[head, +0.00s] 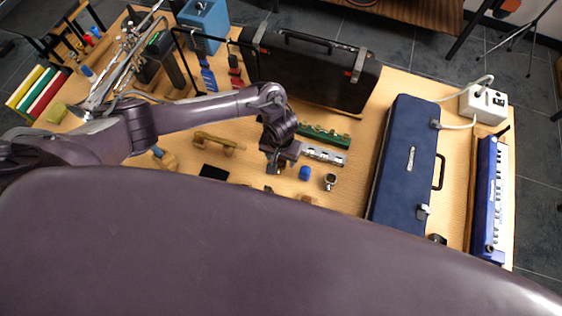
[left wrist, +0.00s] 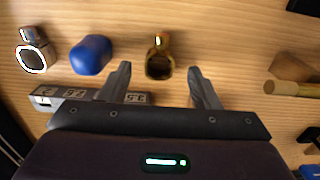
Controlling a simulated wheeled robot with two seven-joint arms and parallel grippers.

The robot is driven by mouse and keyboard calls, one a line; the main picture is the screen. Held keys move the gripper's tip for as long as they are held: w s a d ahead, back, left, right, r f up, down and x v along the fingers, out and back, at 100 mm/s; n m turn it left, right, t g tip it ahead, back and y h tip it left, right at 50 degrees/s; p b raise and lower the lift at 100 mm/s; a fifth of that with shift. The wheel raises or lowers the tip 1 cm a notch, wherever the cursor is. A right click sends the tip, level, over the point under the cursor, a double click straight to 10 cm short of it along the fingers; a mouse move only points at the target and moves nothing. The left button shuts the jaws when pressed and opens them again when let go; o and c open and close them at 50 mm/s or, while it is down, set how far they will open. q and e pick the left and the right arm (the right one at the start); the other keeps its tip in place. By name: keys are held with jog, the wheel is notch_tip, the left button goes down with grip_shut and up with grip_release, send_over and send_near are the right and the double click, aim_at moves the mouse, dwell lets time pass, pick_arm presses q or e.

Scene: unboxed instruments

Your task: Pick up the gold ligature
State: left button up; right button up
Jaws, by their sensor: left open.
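The gold ligature (left wrist: 158,62) stands on the wooden table in the left wrist view, a small shiny brass-coloured ring piece. My left gripper (left wrist: 159,74) is open and empty above the table, and the ligature shows in the gap between its fingertips, near their far ends. I cannot tell how high above it the fingertips are. In the head view the left gripper (head: 274,166) points down beside a blue cap-like piece (head: 305,173), and it seems to hide the ligature. My right gripper is not in view.
The blue piece (left wrist: 91,55) and a silver ring (left wrist: 34,52) stand left of the ligature. A metal bar with numbers (left wrist: 75,97) lies near the left finger. A wooden rod (left wrist: 292,88) lies right. A navy case (head: 403,165) and black case (head: 315,75) flank the area.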

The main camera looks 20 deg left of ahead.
pick_arm(q)
jog(key=f, duration=0.2)
jog(key=shift+w+f, duration=0.25)
jog(key=shift+f, duration=0.1)
jog(key=shift+s+r, duration=0.1)
jog(key=shift+s, duration=0.05)
jog(key=shift+c, duration=0.8)
jog(key=c, duration=0.9)
jog(key=shift+c, duration=0.2)
